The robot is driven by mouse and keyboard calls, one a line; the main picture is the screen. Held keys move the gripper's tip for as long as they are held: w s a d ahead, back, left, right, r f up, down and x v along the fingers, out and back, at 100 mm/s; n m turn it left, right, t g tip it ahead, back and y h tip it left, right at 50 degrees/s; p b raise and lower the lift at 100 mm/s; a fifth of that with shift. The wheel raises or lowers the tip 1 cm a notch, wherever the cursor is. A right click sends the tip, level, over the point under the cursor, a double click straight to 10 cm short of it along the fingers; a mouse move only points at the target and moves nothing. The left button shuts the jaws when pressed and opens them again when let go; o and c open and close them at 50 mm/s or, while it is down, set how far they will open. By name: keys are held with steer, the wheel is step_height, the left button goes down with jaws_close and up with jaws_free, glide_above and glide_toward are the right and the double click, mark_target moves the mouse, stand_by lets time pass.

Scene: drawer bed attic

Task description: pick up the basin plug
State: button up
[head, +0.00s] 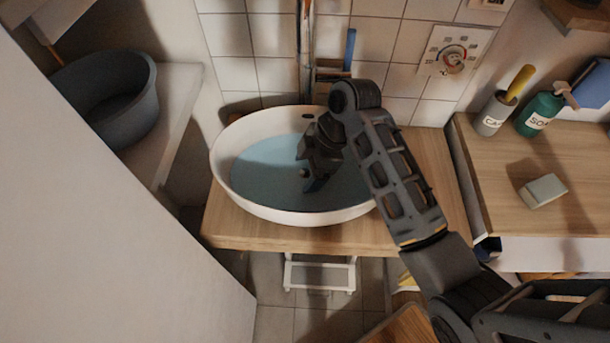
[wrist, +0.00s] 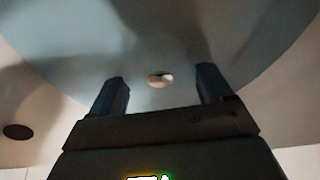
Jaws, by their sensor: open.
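The white oval basin (head: 226,183) sits on a wooden counter and holds blue-grey water. My gripper (head: 311,176) reaches down into the basin from the right. In the wrist view my gripper (wrist: 163,84) has its two dark fingers spread apart, with nothing held. A small pale, brownish round thing (wrist: 160,80), which looks like the basin plug, shows between the fingertips, apart from both. I cannot tell how far below the tips it lies. In the head view my gripper and its shadow make the plug hard to pick out.
A dark oval hole (wrist: 18,131) is in the basin wall. A grey tub (head: 105,98) stands on a shelf at left. A cup (head: 494,113), a green soap bottle (head: 540,113) and a pale block (head: 543,191) stand on the right counter. A white panel fills the lower left.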

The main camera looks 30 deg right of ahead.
steer(key=shift+a+f, duration=0.1)
steer(key=shift+f, duration=0.2)
steer(key=shift+c, duration=0.3)
steer(key=c, duration=1.1)
steer(key=shift+r, duration=0.2)
